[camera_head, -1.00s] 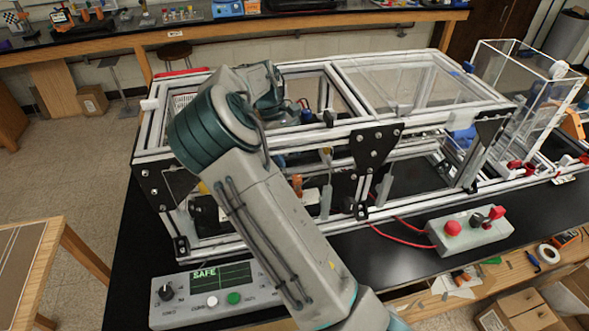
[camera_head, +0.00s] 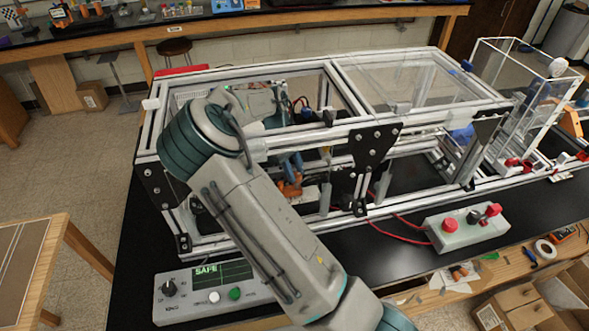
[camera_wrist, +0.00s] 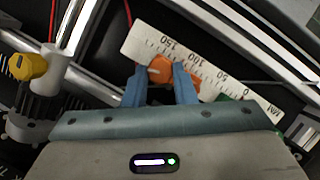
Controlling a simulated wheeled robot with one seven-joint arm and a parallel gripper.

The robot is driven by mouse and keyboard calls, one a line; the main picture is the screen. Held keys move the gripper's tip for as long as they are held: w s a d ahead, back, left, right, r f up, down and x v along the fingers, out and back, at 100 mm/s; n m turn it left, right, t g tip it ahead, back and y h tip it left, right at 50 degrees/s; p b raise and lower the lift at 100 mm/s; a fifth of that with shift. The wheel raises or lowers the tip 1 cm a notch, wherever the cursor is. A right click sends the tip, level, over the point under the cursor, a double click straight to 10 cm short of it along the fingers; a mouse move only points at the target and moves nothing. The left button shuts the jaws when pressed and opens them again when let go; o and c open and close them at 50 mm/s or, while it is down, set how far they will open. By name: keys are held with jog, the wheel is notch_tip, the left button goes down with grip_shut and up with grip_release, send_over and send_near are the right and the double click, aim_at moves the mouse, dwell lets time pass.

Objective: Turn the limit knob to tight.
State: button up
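A grey control box (camera_head: 262,298) sits on the bench front at the lower left of the head view. Its black knob (camera_head: 169,288) has a pale pointer mark; the labels around it are too small to read. Its screen (camera_head: 222,272) shows SAFE. My gripper (camera_wrist: 160,72) is away from this box, down inside the extrusion frame. Its blue fingers stand either side of an orange piece (camera_wrist: 158,74) beside a white millimetre scale (camera_wrist: 203,68). I cannot tell whether they grip it. The orange piece also shows in the head view (camera_head: 290,187).
The aluminium extrusion frame (camera_head: 440,52) surrounds my gripper with bars and black plates. A yellow knob (camera_wrist: 28,66) is left of the fingers. A grey box (camera_head: 468,231) with a red button and red switch stands at right. My forearm passes over the control box's right end.

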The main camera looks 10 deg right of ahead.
jog(key=shift+m, duration=0.3)
jog(key=m, duration=0.2)
jog(key=m+y+b, duration=0.2)
jog(key=m, duration=0.1)
jog(key=shift+w+d+m+g, duration=0.1)
jog(key=shift+d+m+g, duration=0.2)
jog(key=shift+g, duration=0.1)
jog(key=m+y, duration=0.1)
jog(key=m, duration=0.1)
jog(key=m+y+b, duration=0.1)
jog(key=m, duration=0.3)
jog(key=shift+d+m+y+b, duration=0.25)
jog(key=shift+m+y+b, duration=0.05)
jog(key=shift+y, duration=0.1)
jog(key=o, duration=1)
jog(key=shift+t, duration=0.3)
jog(key=b+v, duration=0.2)
jog(key=v, duration=1.1)
jog(key=shift+d+r, duration=0.1)
jog(key=shift+r, duration=0.2)
